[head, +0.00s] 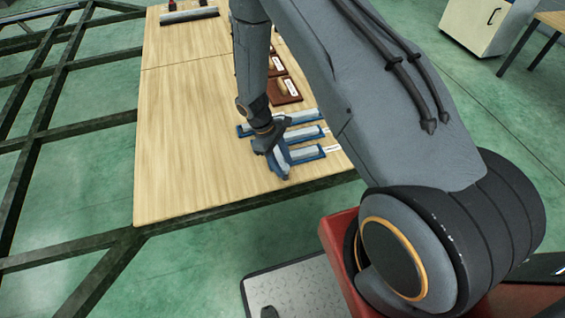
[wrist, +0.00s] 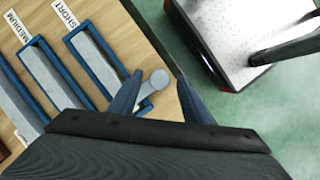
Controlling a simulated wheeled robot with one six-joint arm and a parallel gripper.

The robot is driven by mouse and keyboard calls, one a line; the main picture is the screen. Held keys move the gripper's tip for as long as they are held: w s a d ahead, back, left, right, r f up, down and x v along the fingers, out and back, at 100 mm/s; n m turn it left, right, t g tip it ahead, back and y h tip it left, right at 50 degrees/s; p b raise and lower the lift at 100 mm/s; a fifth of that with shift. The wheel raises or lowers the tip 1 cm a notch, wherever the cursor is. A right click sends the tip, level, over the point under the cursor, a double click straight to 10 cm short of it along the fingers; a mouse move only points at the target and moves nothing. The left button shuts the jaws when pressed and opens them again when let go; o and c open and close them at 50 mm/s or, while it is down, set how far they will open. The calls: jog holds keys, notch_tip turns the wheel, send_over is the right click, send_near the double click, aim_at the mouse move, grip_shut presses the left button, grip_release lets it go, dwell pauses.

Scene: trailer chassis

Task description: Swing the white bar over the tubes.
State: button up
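Blue trays holding long pale grey tubes lie side by side on the wooden table. In the wrist view, one tray (wrist: 71,40) has a SHORT label and its neighbour (wrist: 27,51) a MEDIUM label. A pale, round-ended piece (wrist: 158,80) shows between my fingertips at the near end of the SHORT tray; it may be part of the white bar, but the rest is hidden. My gripper (wrist: 160,76) is open, with a finger on each side of that piece and gaps visible. In the head view, my gripper (head: 281,162) is low at the trays' left ends.
Brown blocks with labels (head: 285,88) lie beyond the trays, partly behind my arm. The table's left half (head: 190,130) is clear. A dark metal frame (head: 60,100) stands left of the table. A white cabinet (head: 477,22) is at the far right.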

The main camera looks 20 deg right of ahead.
jog(key=shift+d, duration=0.1)
jog(key=v, duration=0.7)
jog(key=shift+r, duration=0.35)
jog(key=shift+w, duration=0.1)
jog(key=s+d+r+m+t+y+p, duration=0.1)
jog(key=s+r+m, duration=0.2)
jog(key=s+r, duration=0.3)
jog(key=s+r+m+t+y+p, duration=0.1)
jog(key=s+r+m, duration=0.2)
jog(key=r, duration=1.1)
jog(key=s+d+r+m+t+y+p, duration=0.1)
jog(key=s+r+m+p, duration=0.1)
jog(key=s+r, duration=0.7)
jog(key=shift+s+d+r+m, duration=0.35)
jog(key=shift+r+m, duration=0.2)
jog(key=shift+m, duration=0.15)
